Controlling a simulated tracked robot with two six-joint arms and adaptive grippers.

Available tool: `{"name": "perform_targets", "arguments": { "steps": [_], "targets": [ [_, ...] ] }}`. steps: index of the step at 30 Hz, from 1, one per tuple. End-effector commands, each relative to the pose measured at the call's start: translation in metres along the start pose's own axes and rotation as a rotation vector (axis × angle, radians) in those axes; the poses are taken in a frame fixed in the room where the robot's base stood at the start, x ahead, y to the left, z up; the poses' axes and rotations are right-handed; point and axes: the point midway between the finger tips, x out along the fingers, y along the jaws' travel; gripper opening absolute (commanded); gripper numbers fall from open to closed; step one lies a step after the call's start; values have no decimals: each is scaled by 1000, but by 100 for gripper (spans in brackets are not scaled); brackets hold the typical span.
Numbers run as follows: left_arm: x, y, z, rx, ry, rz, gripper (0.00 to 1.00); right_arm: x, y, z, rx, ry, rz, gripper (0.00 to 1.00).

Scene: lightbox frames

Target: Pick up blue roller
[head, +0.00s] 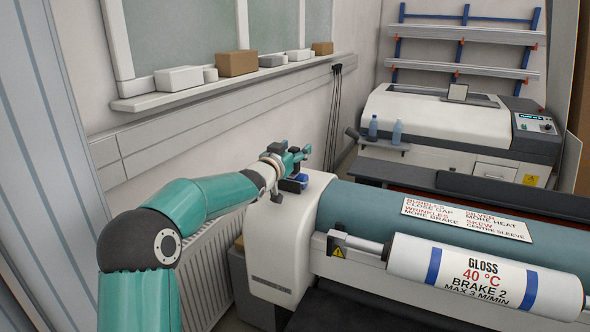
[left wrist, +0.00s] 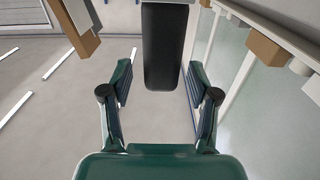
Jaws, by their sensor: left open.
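A small blue and dark item (head: 299,179), seemingly the blue roller, sits on top of the white end housing of the laminating machine. It is small and partly covered by my gripper. My left gripper (head: 299,155) is at this item, just above the housing. In the left wrist view my left gripper (left wrist: 160,82) is open, its two fingers wide apart. A long black shape with a rounded end (left wrist: 165,50) shows between and beyond the fingertips; I cannot tell if it is part of the roller. My right gripper is not in view.
The machine carries a teal roller (head: 365,205) and a white GLOSS roll (head: 470,275) with blue bands. A windowsill (head: 215,88) with boxes runs along the left wall, above a radiator (head: 212,265). Two bottles (head: 396,132) stand behind the machine.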

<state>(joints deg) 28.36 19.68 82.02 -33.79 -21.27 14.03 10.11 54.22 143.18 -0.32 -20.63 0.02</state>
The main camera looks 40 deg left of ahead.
Motion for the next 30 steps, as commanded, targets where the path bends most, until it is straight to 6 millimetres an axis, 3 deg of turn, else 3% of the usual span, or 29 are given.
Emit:
{"name": "perform_targets", "arguments": {
  "steps": [6, 17, 30],
  "targets": [
    [1, 1, 0, 0, 0, 1, 60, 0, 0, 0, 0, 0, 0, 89],
    [1, 1, 1, 0, 0, 1, 0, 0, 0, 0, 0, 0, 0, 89],
    [1, 1, -1, 0, 0, 1, 0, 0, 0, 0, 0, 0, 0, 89]
  ]
}}
